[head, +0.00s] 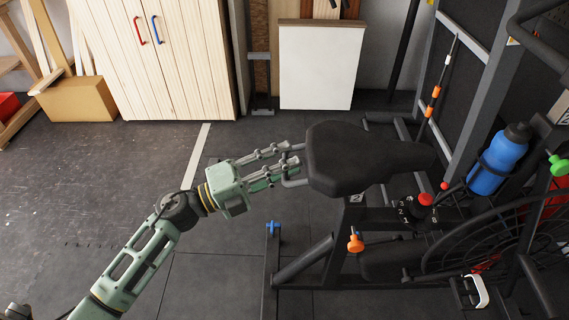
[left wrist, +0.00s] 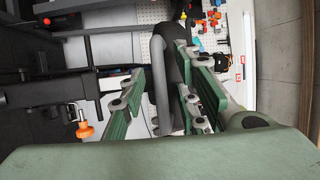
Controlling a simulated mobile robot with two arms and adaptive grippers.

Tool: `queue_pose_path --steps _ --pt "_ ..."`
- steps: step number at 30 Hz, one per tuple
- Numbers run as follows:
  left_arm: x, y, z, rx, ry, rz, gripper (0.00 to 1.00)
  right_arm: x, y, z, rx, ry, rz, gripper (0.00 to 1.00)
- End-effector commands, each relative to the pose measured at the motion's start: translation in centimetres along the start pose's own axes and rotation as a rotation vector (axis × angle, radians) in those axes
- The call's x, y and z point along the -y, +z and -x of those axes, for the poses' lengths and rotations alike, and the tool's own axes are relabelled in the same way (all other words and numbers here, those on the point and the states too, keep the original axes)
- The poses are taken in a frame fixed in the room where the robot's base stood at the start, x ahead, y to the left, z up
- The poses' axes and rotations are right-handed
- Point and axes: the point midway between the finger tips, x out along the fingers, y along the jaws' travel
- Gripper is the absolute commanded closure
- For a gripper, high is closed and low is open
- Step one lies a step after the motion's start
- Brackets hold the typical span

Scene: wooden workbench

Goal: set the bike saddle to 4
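The black bike saddle (head: 365,155) sits right of centre in the head view, with a grey loop handle (head: 292,182) at its left end. My left gripper (head: 286,156) is at that handle. In the left wrist view the handle (left wrist: 161,85) stands between the two spread fingers, with the dark saddle (left wrist: 175,60) behind it. The fingers look apart and not closed on the bar. A small label reading 2 (head: 357,197) shows just below the saddle. The saddle post is mostly hidden. My right gripper is not in view.
An orange knob (head: 355,243) is on the bike frame below the saddle. A dial with red knobs (head: 412,208), a blue bottle (head: 498,158) and a green knob (head: 559,165) are to the right. A wooden cabinet (head: 155,60) stands behind. The floor at left is clear.

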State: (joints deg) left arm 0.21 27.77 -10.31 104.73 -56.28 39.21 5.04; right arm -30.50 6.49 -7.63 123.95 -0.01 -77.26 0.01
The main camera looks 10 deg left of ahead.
Motion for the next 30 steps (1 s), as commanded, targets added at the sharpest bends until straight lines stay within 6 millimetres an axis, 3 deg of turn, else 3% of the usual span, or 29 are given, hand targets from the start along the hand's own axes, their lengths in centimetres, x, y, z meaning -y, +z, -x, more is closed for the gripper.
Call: queue_pose_path --steps 6,17,30 --pt "-0.02 0.02 -0.06 0.000 0.000 0.001 0.71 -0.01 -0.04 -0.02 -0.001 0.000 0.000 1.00" --pt "-0.03 0.02 -0.02 0.000 0.000 0.001 1.00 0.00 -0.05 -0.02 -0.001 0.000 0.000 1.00" --pt "-0.02 0.01 -0.02 0.000 0.000 0.003 1.00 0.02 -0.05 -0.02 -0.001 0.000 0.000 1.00"
